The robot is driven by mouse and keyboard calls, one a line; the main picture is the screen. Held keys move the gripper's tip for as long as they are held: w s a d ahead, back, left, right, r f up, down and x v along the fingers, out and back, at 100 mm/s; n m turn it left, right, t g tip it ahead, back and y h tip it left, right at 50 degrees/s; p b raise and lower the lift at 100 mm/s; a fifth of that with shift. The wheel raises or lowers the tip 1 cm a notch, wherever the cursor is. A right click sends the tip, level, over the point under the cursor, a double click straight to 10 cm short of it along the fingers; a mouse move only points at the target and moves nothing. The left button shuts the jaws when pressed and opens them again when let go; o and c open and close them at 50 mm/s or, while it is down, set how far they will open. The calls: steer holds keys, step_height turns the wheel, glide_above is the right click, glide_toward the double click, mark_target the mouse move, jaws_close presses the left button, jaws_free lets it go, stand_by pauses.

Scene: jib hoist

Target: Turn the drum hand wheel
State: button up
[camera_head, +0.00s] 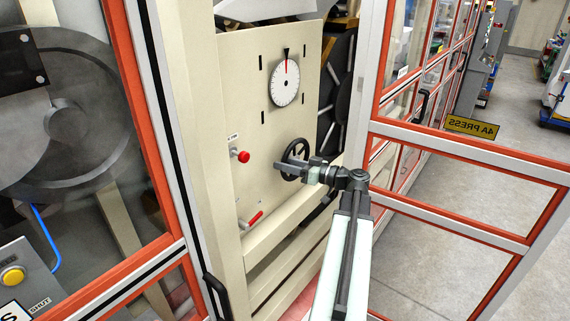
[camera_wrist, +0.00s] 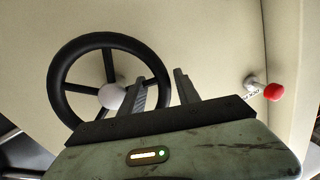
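The black drum hand wheel (camera_head: 296,151) is mounted low on the cream panel, below the dial. In the wrist view its spoked rim (camera_wrist: 58,91) and grey hub show clearly. My gripper (camera_head: 280,166) is at the wheel, and in the head view it hides part of it. In the wrist view my gripper (camera_wrist: 161,76) has its two fingers apart, one over the wheel's inside and one outside the rim. The right side of the rim shows between them, with a gap to the outer finger. Contact cannot be told.
A white dial (camera_head: 285,82) with a red pointer sits above the wheel. A red-knobbed lever (camera_head: 242,157) is left of it, also in the wrist view (camera_wrist: 273,92). A red handle (camera_head: 254,219) is below. An orange-edged guard door (camera_head: 460,150) stands at right.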

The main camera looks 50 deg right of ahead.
steer(key=v, duration=0.7)
steer(key=shift+s, duration=0.15)
